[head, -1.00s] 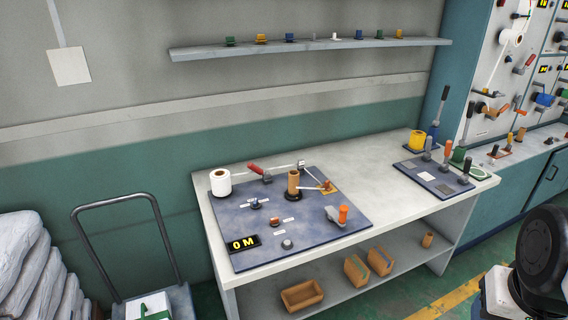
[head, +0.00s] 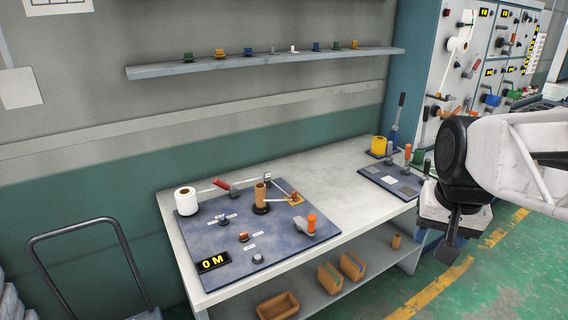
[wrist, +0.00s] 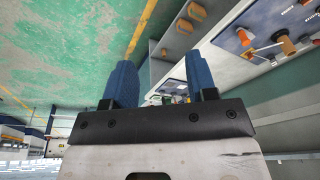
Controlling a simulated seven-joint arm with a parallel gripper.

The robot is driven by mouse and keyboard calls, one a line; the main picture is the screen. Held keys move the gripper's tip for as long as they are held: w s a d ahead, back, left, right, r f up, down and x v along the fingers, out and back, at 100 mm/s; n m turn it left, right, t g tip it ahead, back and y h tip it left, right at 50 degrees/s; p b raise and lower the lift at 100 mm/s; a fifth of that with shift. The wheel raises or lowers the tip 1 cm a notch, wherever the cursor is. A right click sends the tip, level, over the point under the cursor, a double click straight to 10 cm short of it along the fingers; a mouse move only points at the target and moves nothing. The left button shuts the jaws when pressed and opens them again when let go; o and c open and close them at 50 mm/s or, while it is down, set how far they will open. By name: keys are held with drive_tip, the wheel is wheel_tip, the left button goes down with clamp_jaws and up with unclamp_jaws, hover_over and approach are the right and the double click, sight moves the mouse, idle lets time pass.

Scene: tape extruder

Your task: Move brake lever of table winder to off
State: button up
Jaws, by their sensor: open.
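The table winder is a blue-grey board (head: 215,238) on the white table, with a white roll, a brown spool (head: 262,194) and a "0 M" display (head: 214,261). A red-handled lever (head: 221,184) lies at its back edge. An orange-handled lever (head: 311,224) stands at its front right. I cannot read the labels, so I cannot tell which is the brake lever. My gripper (head: 453,246) hangs right of the table, well apart from the winder. In the wrist view its blue fingers (wrist: 162,82) are spread and empty; part of the winder shows at upper right.
A second board (head: 390,181) with several levers stands on the table's right end, between my gripper and the winder. Bins sit on the table's lower shelf. A wall shelf (head: 270,64) hangs above. A control cabinet (head: 440,75) is behind right. A cart (head: 95,225) stands left.

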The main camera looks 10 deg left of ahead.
drive_tip(key=w+a+r+m, duration=0.1)
drive_tip(key=w+a+r, duration=0.1)
drive_tip(key=w+a, duration=0.6)
drive_tip(key=w+a+r+m, duration=0.1)
drive_tip(key=w+a, duration=0.3)
drive_tip(key=w, duration=0.8)
drive_tip(key=w+a+f+m+g, duration=0.1)
drive_tip(key=w+a+f+m, duration=0.15)
drive_tip(key=w+a, duration=1.2)
drive_tip(key=m+g, duration=0.1)
drive_tip(key=m, duration=0.2)
hover_over(218, 179)
drive_tip(key=f, duration=2.1)
drive_tip(key=shift+w+d+f, duration=0.2)
drive_tip(key=shift+d+f, duration=0.1)
drive_tip(key=shift+a+f, duration=0.25)
drive_tip(key=shift+a, duration=0.1)
drive_tip(key=shift+f, duration=0.15)
drive_tip(key=shift+f, duration=3.75)
